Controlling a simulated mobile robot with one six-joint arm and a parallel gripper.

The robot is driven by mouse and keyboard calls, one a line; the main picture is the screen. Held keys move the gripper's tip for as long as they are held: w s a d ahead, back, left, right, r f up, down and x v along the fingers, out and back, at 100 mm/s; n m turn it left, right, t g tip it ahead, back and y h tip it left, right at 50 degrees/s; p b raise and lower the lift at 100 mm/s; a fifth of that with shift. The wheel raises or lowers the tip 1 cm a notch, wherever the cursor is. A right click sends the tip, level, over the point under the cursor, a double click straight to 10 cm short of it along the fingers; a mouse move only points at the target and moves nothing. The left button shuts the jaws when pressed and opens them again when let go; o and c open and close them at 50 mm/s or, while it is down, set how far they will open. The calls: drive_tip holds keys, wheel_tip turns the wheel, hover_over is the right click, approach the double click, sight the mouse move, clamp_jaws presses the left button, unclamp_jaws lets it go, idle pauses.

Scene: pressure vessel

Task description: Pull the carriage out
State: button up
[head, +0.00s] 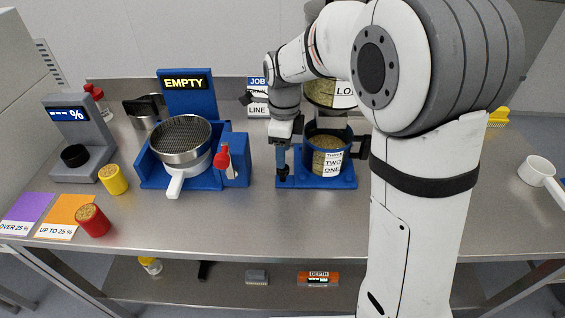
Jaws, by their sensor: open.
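No part is plainly marked as the carriage, so I cannot tell which one it is. A blue base (318,181) stands mid-bench, holding a grain-filled canister labelled "TWO ONE" (329,164). My gripper (283,170) is open and points down at the left side of this base. I cannot tell whether it touches the base. My arm hides the area right of the canister.
A grey "%" meter (80,145), yellow jar (113,179) and red jar (93,220) stand at left, near purple (27,211) and orange cards (62,213). A white scoop (540,172) lies far right. The bench front between the cards and my arm is clear.

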wheel_tip(320, 180, down, 5)
drive_tip(key=shift+s+f, duration=0.1)
drive_tip(key=shift+f, duration=0.05)
clamp_jaws()
idle(0.6)
